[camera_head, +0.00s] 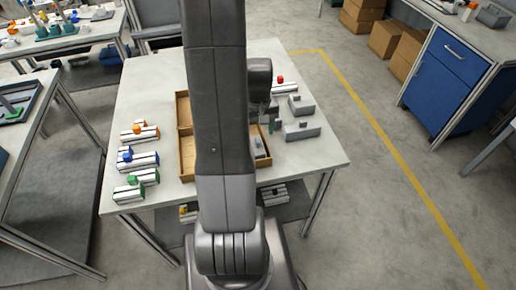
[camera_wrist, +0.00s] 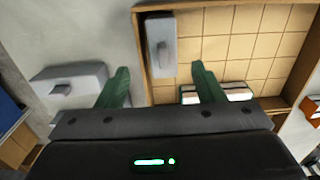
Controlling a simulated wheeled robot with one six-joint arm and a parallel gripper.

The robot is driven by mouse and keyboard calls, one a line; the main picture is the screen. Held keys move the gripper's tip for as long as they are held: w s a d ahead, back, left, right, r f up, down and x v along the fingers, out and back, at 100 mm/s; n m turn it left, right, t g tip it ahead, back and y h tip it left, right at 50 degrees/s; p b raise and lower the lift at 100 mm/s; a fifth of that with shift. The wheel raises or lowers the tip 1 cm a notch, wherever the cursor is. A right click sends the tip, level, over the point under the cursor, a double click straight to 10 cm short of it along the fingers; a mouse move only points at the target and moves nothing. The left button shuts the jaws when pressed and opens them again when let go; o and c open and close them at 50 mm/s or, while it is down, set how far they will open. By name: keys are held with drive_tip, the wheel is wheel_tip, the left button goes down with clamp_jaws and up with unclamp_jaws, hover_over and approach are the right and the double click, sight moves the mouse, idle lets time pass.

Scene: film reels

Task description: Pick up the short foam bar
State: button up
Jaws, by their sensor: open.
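Several grey blocks that look like foam bars, each with a raised grip, are in view. In the head view, a shorter one (camera_head: 302,105) and a longer one (camera_head: 302,131) lie on the table right of the tray. Another grey block (camera_wrist: 161,46) lies inside the tray corner in the wrist view. A grey block (camera_wrist: 68,84) on the table shows left of my gripper there. My gripper (camera_wrist: 160,80) is open, its green fingers apart, over the tray's edge with nothing held. In the head view, my arm hides much of the tray and most of the gripper.
The wooden tray (camera_head: 184,110) has a raised wall. A pale striped bar (camera_wrist: 232,93) lies in it by the right finger. The table's (camera_head: 300,158) front right is clear.

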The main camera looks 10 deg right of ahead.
sight(257, 140)
drive_tip(key=shift+a+f+p, duration=0.2)
drive_tip(key=shift+f+p, duration=0.45)
drive_tip(key=shift+f, duration=2.1)
drive_tip(key=c, duration=1.1)
